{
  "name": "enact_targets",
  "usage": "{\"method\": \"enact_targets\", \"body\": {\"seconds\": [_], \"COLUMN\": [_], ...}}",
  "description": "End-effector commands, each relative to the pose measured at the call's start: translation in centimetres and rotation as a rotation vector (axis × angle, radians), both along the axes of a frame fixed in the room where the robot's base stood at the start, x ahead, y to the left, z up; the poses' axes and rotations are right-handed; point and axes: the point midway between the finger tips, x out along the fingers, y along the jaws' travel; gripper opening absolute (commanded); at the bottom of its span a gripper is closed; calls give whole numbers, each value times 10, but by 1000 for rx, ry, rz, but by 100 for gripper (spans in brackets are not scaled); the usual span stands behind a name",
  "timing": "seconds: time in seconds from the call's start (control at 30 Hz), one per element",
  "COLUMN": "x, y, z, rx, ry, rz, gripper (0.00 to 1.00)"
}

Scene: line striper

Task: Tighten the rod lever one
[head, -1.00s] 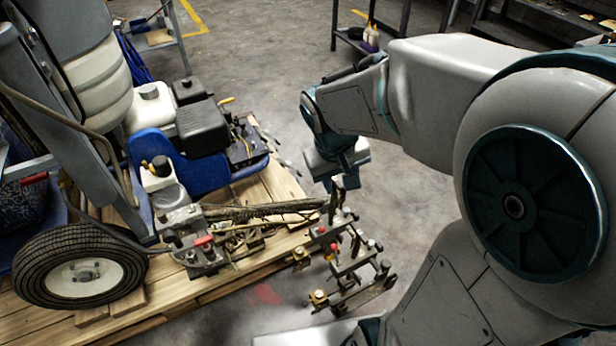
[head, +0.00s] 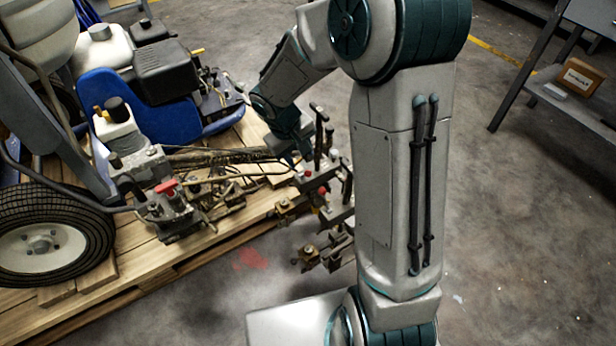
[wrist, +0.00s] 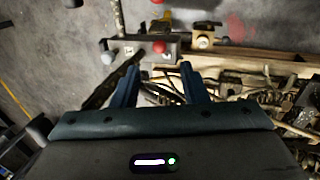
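The line striper's front bracket assembly carries black rod levers (head: 318,135) and red knobs; which one is rod lever one I cannot tell. My gripper (wrist: 158,68) is open, its two blue fingers spread. In the head view my gripper (head: 301,157) is just left of the black levers, partly hidden by its own wrist. In the wrist view a dark rod (wrist: 98,96) passes by the left finger, and a red knob (wrist: 158,47) on a metal bracket lies beyond the fingertips. Nothing is clearly held between the fingers; contact with a lever cannot be told.
The striper stands on a wooden pallet (head: 140,268), with a blue engine housing (head: 118,98) and a large wheel (head: 45,240). Cables and hoses lie near the brackets. The floor between is clear.

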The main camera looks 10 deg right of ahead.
Motion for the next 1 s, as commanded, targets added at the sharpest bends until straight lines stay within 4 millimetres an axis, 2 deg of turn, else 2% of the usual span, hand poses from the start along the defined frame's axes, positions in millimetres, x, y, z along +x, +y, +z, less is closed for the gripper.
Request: {"method": "enact_targets", "body": {"seconds": [0.03, 0.1, 0.4, 0.6, 0.9, 0.93, 1.0], "x": [0, 2, 7, 9, 9, 9, 9], "y": [-4, -8, -21, -25, -26, -26, -26], "z": [-17, -33, -84, -97, -97, -97, -97], "rx": [0, 1, 0, 0, 0, 0, 0], "ry": [4, 4, 2, 1, 1, 1, 1], "rz": [-1, -3, -1, 0, -1, -1, -1], "gripper": [40, 40, 40, 40, 40, 34, 15]}}
